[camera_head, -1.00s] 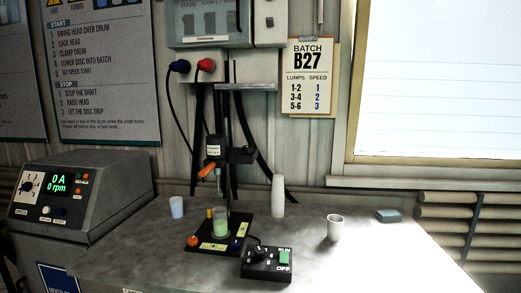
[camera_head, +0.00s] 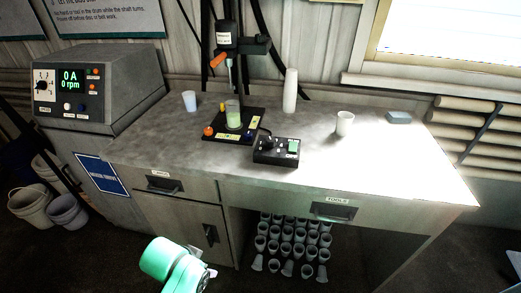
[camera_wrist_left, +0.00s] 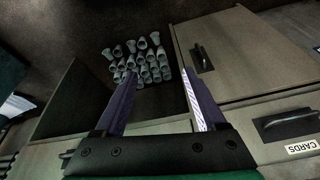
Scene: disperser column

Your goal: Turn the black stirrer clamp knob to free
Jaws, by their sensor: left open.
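The stirrer (camera_head: 226,38) stands on the bench in the head view, upright on a black base plate (camera_head: 216,137). A black clamp (camera_head: 255,46) sits at the right of the stirrer body; its knob is too small and dark to read its setting. An orange lever (camera_head: 217,60) sticks out at the left. A cup with green contents (camera_head: 233,115) stands below the shaft. My left arm shows green and white at the bottom of the head view, low in front of the bench. In the left wrist view my left gripper (camera_wrist_left: 158,76) is open and empty, facing the bench front.
A black switch box (camera_head: 276,153), a white cup (camera_head: 344,123), a tall cup stack (camera_head: 290,91) and a small pale cup (camera_head: 189,100) stand around the stirrer. A control box (camera_head: 95,85) is at left. Cups (camera_head: 290,240) fill the open space below.

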